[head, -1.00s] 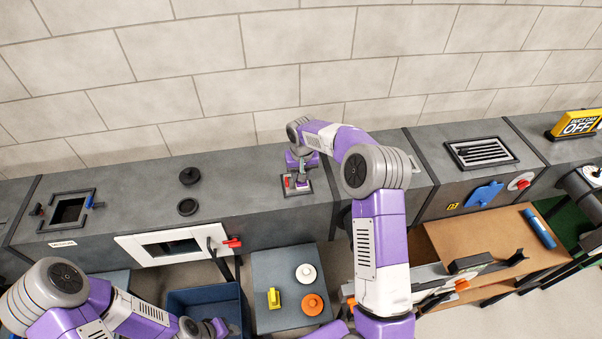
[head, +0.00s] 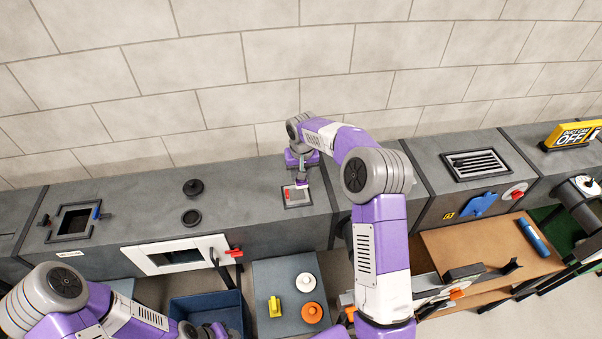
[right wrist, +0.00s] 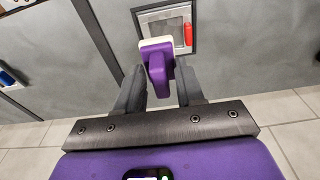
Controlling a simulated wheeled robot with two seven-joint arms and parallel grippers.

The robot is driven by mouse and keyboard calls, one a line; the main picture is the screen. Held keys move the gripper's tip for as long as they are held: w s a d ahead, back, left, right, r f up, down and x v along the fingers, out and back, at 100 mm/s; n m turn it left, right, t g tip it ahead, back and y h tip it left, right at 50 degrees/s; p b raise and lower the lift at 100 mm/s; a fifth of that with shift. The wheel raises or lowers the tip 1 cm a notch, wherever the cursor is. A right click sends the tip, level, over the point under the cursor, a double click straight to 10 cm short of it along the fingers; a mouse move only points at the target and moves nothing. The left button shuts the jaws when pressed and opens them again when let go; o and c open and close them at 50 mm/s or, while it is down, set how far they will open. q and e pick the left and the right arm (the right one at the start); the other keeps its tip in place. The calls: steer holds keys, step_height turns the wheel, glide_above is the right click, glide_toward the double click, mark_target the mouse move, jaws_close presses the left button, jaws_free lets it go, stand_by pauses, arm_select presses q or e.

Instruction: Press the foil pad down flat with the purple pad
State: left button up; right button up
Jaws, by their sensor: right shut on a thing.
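The purple pad (right wrist: 158,62) has a white face and is held between the fingers of my right gripper (right wrist: 163,88). In the head view my right gripper (head: 302,183) is at the back edge of a small dark-framed patch on the grey duct top. The foil pad (right wrist: 160,24) appears as the grey panel inside that frame, partly hidden behind the purple pad in the right wrist view; it also shows in the head view (head: 299,198). I cannot tell whether the pads touch. My left gripper (head: 215,331) is low at the bottom edge, its fingers unclear.
A small red piece (right wrist: 188,34) sits at the frame's side. A grey table (head: 262,292) holds a yellow block (head: 275,307), a white knob (head: 306,283) and an orange knob (head: 312,313). A blue bin (head: 205,305) stands left of it.

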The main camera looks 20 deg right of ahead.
steer(key=shift+f, duration=0.15)
steer(key=shift+w+d+f+b, duration=0.15)
steer(key=shift+f+b, duration=0.4)
steer(key=shift+f, duration=0.4)
steer(key=shift+w+a+f+b, duration=0.1)
steer(key=shift+w+f+b, duration=0.1)
steer(key=shift+f+b, duration=0.55)
steer(key=shift+w+d+f+b, duration=0.15)
steer(key=shift+f+b, duration=0.2)
steer(key=shift+f, duration=0.8)
steer(key=shift+s+a+f+b, duration=0.1)
steer(key=shift+f+b, duration=0.35)
steer(key=shift+f, duration=0.2)
steer(key=shift+r, duration=0.15)
steer(key=shift+r+p, duration=2.35)
steer(key=shift+r, duration=1.15)
steer(key=shift+f, duration=0.1)
